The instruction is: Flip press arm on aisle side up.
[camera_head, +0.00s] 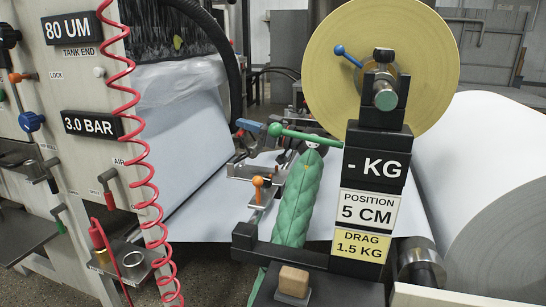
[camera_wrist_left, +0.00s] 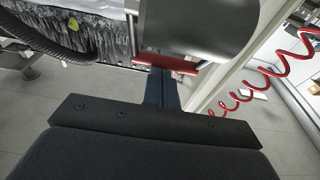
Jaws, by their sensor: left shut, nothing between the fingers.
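My left gripper (camera_head: 249,127) shows small and partly hidden in the middle of the head view, left of a green lever. In the left wrist view its dark blue fingers (camera_wrist_left: 161,90) are together, with a red piece at their far end. They hold nothing and point toward a grey cylinder (camera_wrist_left: 197,28). The green lever (camera_head: 308,136) lies nearly level, with a round knob at its left end. I cannot tell for sure which part is the aisle-side press arm, or whether the gripper touches it. My right gripper is out of view.
A yellow disc (camera_head: 428,50) and a large white roll (camera_head: 500,180) are at the right. A coiled red hose (camera_head: 146,185) hangs by the control panel (camera_head: 85,90) at the left.

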